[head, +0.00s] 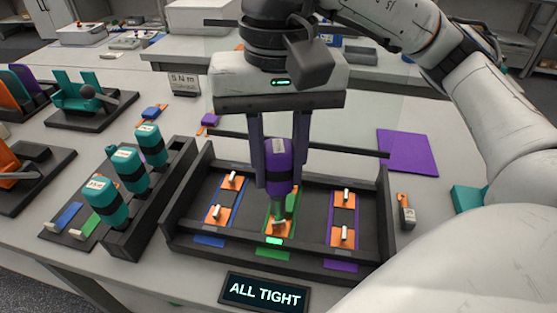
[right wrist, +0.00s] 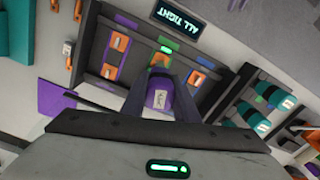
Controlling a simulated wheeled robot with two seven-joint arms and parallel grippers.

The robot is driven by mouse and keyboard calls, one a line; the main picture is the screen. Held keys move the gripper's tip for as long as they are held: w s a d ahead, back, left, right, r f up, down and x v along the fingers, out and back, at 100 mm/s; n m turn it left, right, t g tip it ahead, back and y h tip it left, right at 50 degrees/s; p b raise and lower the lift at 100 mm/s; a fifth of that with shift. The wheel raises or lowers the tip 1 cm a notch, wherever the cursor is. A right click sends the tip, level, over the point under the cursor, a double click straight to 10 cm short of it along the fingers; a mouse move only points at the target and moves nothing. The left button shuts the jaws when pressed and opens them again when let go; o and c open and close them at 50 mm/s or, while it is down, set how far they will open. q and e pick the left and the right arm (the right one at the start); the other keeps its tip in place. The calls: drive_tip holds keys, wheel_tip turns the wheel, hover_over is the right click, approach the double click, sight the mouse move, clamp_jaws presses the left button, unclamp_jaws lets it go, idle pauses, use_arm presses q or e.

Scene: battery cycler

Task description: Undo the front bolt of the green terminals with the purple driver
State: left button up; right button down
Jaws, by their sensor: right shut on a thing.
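My right gripper (head: 282,165) is shut on the purple driver (head: 279,160) and holds it upright, tip down, over the green terminals (head: 291,204) in the middle of the black cycler tray (head: 180,222). The driver's tip is at the front orange terminal block (head: 280,228); whether it is seated on the bolt there is hard to tell. The driver and fingers hide much of the rear green terminal. The right wrist view also shows the purple driver (right wrist: 160,98) between the fingers. My left gripper is not in view.
Blue terminals (head: 225,198) lie left and purple terminals (head: 343,215) right in the tray. A sign (head: 265,292) reads "ALL TIGHT". Several teal drivers (head: 107,203) stand in a black rack at left. A purple mat (head: 408,152) lies at right. A dark bar (head: 350,150) crosses behind the driver.

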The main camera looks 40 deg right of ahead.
drive_tip(key=shift+f, duration=0.1)
drive_tip(key=shift+s, duration=0.1)
idle(0.6)
drive_tip(key=shift+f, duration=0.15)
drive_tip(key=shift+f+b, duration=0.15)
drive_tip(key=shift+b, duration=0.15)
drive_tip(key=shift+f, duration=0.1)
drive_tip(key=shift+f+b, duration=0.4)
drive_tip(key=shift+b, duration=0.05)
drive_tip(key=shift+f, duration=0.3)
